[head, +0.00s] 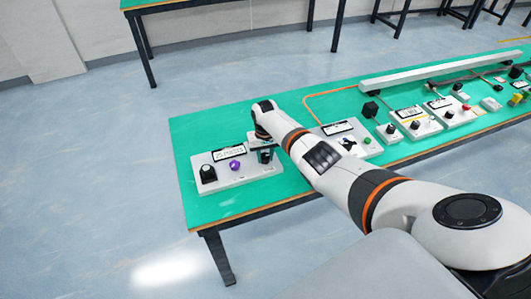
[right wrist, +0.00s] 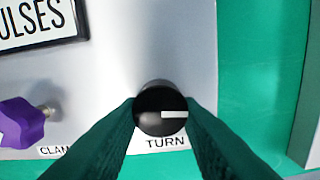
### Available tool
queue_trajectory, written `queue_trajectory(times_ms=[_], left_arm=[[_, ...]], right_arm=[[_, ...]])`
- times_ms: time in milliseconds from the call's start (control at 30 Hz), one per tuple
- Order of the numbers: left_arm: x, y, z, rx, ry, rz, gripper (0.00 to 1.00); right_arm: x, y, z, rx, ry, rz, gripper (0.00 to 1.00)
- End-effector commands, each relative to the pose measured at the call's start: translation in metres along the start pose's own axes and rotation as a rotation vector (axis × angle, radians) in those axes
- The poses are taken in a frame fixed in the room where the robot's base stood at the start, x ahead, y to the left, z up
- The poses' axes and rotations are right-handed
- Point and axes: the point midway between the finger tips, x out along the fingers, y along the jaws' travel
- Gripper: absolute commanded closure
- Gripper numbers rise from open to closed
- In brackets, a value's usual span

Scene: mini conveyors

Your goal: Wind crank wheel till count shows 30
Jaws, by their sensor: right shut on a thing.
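In the right wrist view a round black knob (right wrist: 158,97) with a white pointer line sits above the label TURN. The line points to the picture's right. My right gripper (right wrist: 161,118) is shut on this knob, one dark green finger on each side. In the head view my right gripper (head: 264,152) is at the right end of a grey panel (head: 240,180) and hides the knob. A framed plate (right wrist: 40,22), partly cut off, ends in "ULSES"; no count is readable. It also shows in the head view (head: 229,153). My left gripper is out of view.
A purple clamp handle (right wrist: 22,122) is beside the knob. A black round part (head: 207,173) is at the panel's left end. Several other panels with knobs stand farther right on the green table (head: 200,128). The table's left back corner is clear.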

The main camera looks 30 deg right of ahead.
Motion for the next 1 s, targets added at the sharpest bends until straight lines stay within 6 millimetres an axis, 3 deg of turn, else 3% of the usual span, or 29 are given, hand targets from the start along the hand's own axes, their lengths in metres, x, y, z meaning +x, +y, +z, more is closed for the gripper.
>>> queue_trajectory(times_ms=[400, 933, 967, 1000], left_arm=[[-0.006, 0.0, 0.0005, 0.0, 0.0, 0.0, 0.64], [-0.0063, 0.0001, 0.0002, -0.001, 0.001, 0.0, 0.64], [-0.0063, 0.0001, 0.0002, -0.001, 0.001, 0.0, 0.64], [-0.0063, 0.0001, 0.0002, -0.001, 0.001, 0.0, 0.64]], right_arm=[[-0.0018, 0.0012, 0.0014, 0.177, -0.003, 0.001, 0.92], [-0.0021, 0.001, 0.0022, 0.199, -0.006, 0.001, 0.92], [-0.0021, 0.001, 0.0023, 0.198, -0.006, 0.002, 0.66], [-0.002, 0.001, 0.0022, 0.198, -0.006, 0.001, 0.59]])
